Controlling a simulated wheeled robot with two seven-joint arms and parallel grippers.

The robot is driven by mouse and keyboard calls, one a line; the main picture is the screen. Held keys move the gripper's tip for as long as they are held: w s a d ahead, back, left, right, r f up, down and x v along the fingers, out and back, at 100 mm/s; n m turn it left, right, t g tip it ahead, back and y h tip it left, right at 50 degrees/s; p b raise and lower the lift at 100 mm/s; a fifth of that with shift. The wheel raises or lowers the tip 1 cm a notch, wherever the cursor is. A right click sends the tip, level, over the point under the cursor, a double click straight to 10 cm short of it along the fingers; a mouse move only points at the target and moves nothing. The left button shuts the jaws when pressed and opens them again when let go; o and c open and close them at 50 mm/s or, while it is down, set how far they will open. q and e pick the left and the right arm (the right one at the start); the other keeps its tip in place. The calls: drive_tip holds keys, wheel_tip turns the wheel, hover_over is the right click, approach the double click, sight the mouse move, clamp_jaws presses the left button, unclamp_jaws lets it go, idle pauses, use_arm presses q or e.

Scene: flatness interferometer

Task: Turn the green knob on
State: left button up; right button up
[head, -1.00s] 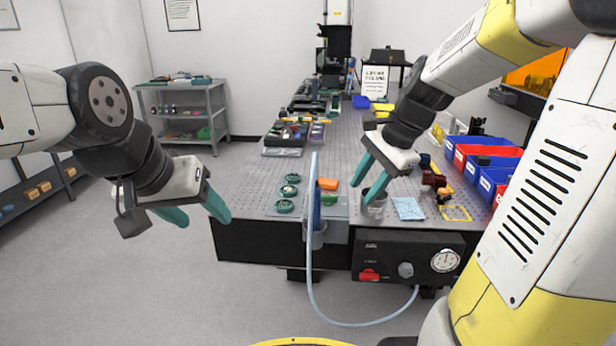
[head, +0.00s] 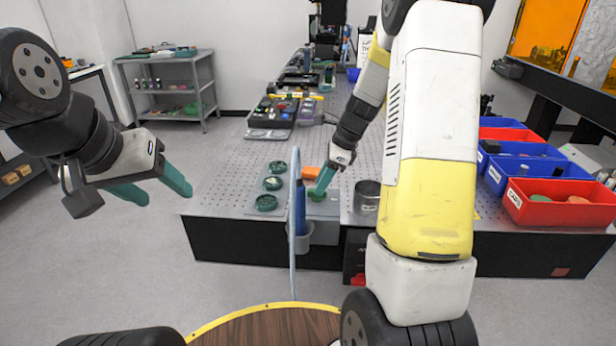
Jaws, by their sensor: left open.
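A dark control box (head: 283,107) with several small coloured knobs or buttons, one of them greenish, sits on the perforated table beyond my grippers. They are too small to tell the green knob's setting. My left gripper (head: 167,193) is open and empty, in the air left of the table, far from the box. My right gripper (head: 320,190) points down at the near part of the table, close to an orange block (head: 310,173) and a small green piece (head: 316,196). Its fingers overlap, so I cannot tell whether they are open or touch the green piece.
Several round green dishes (head: 266,202) lie left of my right gripper. A blue bottle (head: 301,208) hangs in a holder at the front edge, with a pale tube beside it. A metal cup (head: 366,195) and red and blue bins (head: 560,203) are to the right.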

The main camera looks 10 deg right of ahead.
drive_tip(key=shift+x, duration=0.9)
clamp_jaws()
